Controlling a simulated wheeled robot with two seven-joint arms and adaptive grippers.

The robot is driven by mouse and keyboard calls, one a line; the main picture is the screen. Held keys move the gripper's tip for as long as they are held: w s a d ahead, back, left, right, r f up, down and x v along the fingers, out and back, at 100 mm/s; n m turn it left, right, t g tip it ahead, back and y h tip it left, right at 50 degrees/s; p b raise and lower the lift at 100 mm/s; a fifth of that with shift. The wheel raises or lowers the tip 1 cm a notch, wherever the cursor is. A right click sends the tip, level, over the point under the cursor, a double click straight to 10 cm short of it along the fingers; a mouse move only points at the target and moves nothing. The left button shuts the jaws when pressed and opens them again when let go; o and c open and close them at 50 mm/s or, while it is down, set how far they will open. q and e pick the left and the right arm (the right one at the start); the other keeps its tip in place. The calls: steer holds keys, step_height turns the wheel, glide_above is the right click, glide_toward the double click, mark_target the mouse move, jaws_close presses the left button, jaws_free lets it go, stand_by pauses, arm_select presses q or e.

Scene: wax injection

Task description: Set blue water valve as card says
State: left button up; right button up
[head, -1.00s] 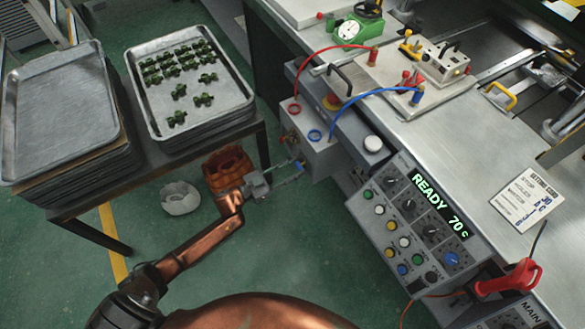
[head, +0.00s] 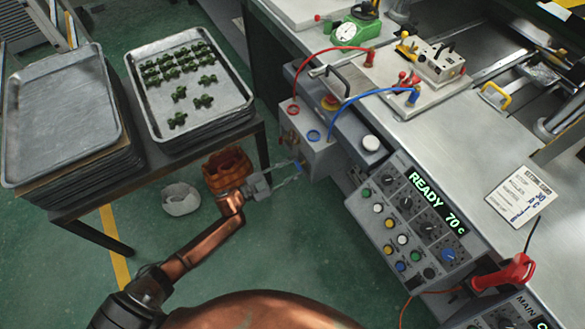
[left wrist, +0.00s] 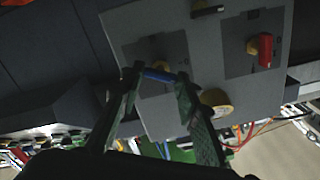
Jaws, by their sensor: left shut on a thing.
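The blue water valve handle (head: 297,167) is on the grey box (head: 308,150) at the front left of the machine. My left gripper (head: 292,172) reaches it from the left. In the left wrist view the blue handle (left wrist: 158,75) lies across the picture between the fingertips of my left gripper (left wrist: 157,77), which is shut on it. A red valve handle (left wrist: 264,50) is on the same panel, apart from the fingers. The setting card (head: 521,199) lies on the machine top at the right; its small print is not readable. My right gripper is not in view.
The control panel (head: 408,220) reads READY 70 C. Red and blue hoses (head: 352,99) arch above the valve box. A rack with metal trays (head: 190,80) stands left. An orange crate (head: 228,168) and a white crumpled object (head: 181,199) are on the floor near my left arm.

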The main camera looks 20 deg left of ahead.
arm_select(q)
steer(key=o, duration=1.2)
steer(key=shift+c, duration=0.2)
steer(key=v, duration=1.2)
